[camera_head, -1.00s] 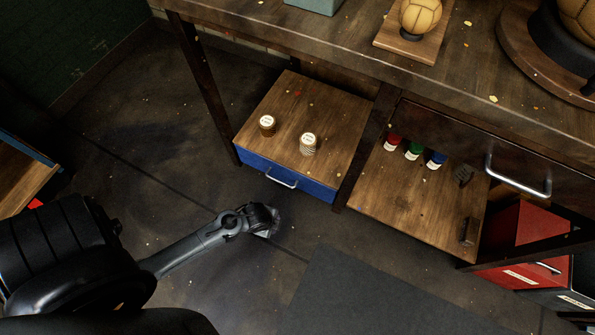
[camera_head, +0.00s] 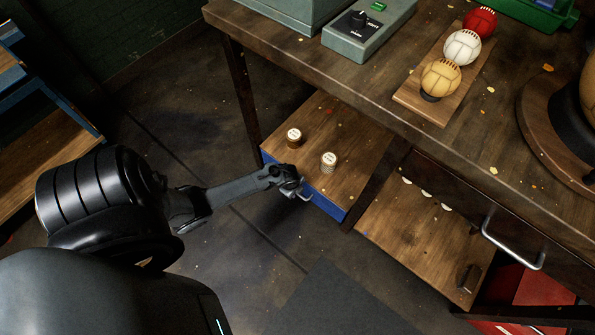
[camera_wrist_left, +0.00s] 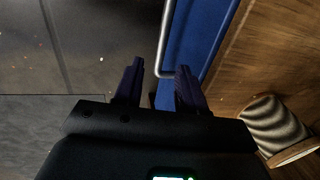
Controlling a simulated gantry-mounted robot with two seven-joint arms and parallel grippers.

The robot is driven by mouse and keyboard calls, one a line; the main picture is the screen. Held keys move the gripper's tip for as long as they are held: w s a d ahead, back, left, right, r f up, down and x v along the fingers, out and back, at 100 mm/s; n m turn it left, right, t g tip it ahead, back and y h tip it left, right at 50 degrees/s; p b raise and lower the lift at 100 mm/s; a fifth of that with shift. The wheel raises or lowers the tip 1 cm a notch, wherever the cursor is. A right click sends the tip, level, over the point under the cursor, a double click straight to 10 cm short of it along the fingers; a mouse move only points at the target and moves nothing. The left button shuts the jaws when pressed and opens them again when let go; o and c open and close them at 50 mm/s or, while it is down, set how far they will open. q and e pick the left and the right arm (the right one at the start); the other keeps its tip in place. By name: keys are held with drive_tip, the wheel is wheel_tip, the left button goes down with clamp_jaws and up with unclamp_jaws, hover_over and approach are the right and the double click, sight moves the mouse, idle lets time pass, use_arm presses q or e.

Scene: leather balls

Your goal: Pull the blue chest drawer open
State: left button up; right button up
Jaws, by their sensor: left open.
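The blue chest drawer (camera_head: 331,205) sits under the table, its blue front along the edge of the wooden chest top (camera_head: 350,137), with no visible gap. The blue front also shows in the left wrist view (camera_wrist_left: 203,35). Its metal bar handle (camera_wrist_left: 166,40) runs down between the two dark fingers of my left gripper (camera_wrist_left: 158,75). The fingers are apart, one on each side of the handle's near end. In the head view my left gripper (camera_head: 292,186) is at the drawer front and hides part of it and of the handle. My right gripper is not in view.
Two small round containers (camera_head: 294,137) (camera_head: 329,160) stand on the chest top. A table leg (camera_head: 240,95) rises left of the chest. A lower shelf (camera_head: 415,235) and a table drawer handle (camera_head: 512,248) lie to the right. The floor (camera_head: 240,240) before the drawer is clear.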

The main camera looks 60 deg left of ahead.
use_arm(q)
drive_tip(key=f+b, duration=0.1)
drive_tip(key=f, duration=0.1)
drive_tip(key=w+f+b, duration=0.1)
drive_tip(key=f, duration=0.1)
drive_tip(key=f+b, duration=0.2)
drive_tip(key=shift+w+a, duration=0.15)
drive_tip(key=shift+a, duration=0.1)
clamp_jaws()
